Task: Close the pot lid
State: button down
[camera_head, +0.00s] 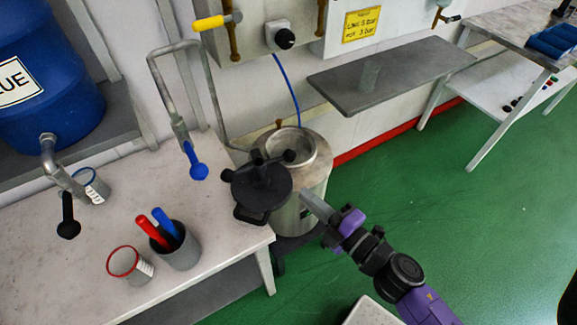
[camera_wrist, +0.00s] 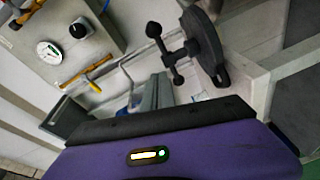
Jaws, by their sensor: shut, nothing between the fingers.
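The lid also shows edge-on in the wrist view (camera_wrist: 208,45). My gripper (camera_head: 310,201) is shut and empty, in front of the pot and right of the lid. In the wrist view my gripper (camera_wrist: 157,92) points towards the area beside the lid. I cannot tell whether a fingertip touches the pot.
The white table (camera_head: 210,245) holds a grey cup (camera_head: 182,255) with red and blue handles and a red-rimmed beaker (camera_head: 125,264). A blue-handled tap (camera_head: 198,170) hangs left of the lid. A grey shelf (camera_head: 400,75) is behind the pot. Green floor (camera_head: 440,200) lies clear at right.

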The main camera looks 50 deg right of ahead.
aim_at(280, 160)
jog(key=shift+n, duration=0.4)
jog(key=w+p, duration=0.1)
jog(key=w, duration=0.2)
jog(key=w+p, duration=0.1)
jog(key=w, duration=0.2)
jog(key=w+d+p, duration=0.1)
jog(key=w, duration=0.2)
jog(key=shift+w+f, duration=0.3)
jog(key=shift+w, duration=0.1)
jog(key=d, duration=0.3)
jog(key=shift+w+f, duration=0.15)
jog(key=shift+f, duration=0.25)
jog(key=shift+d+f, duration=0.15)
jog(key=shift+d, duration=0.25)
jog(key=shift+d+y+p, duration=0.1)
jog(key=shift+y+p, duration=0.2)
jog(key=shift+p, duration=0.05)
